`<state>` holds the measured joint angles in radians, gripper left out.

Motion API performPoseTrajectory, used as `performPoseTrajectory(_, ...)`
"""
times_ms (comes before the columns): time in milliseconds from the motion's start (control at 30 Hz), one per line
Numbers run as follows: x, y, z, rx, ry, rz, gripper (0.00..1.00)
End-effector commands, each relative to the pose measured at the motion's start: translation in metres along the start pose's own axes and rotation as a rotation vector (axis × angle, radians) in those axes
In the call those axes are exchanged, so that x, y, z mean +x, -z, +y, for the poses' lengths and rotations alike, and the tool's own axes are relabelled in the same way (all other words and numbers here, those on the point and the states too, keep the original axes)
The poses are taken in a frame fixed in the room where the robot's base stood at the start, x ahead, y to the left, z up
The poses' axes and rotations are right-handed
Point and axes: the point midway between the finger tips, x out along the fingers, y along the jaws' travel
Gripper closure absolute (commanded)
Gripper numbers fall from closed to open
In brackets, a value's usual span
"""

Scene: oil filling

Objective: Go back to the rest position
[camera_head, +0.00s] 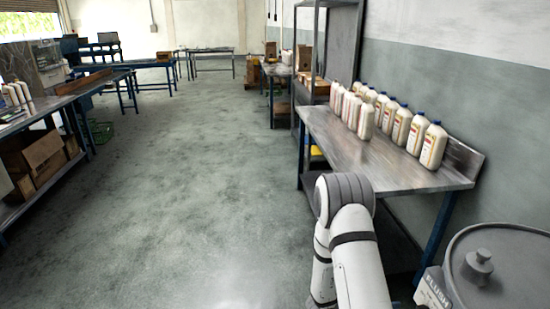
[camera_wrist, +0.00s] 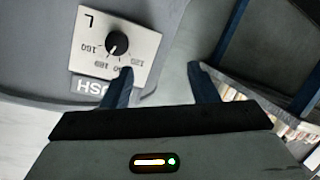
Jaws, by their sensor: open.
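My gripper (camera_wrist: 160,67) is open in the wrist view, with its two dark fingers apart and nothing between them. The left finger overlaps the lower right of a white dial plate (camera_wrist: 90,46) in the picture. The plate carries a black knob (camera_wrist: 117,43) with numbers around it. The knob is clear of both fingers; I cannot tell how far away it is. In the head view my arm reaches up from the bottom edge, and my gripper is not seen there.
A grey drum-like machine (camera_head: 510,262) labelled "FLUSH" stands close at the lower right. A metal table (camera_head: 385,165) with several white bottles (camera_head: 433,146) runs along the right wall. Benches (camera_head: 70,88) line the left. The floor (camera_head: 190,170) between is clear.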

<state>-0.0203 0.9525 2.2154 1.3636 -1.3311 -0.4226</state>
Motion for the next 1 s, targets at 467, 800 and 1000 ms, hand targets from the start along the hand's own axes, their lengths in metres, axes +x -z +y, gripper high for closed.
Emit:
performPoseTrajectory(467, -0.126, 0.132, -0.061, 0.157, 0.825, -0.356, 0.46)
performPoseTrajectory(800, -0.239, 0.172, 0.018, -0.108, 1.196, -0.520, 0.46)
performPoseTrajectory(1000, -0.275, 0.165, 0.100, -0.350, 1.249, -0.586, 0.46)
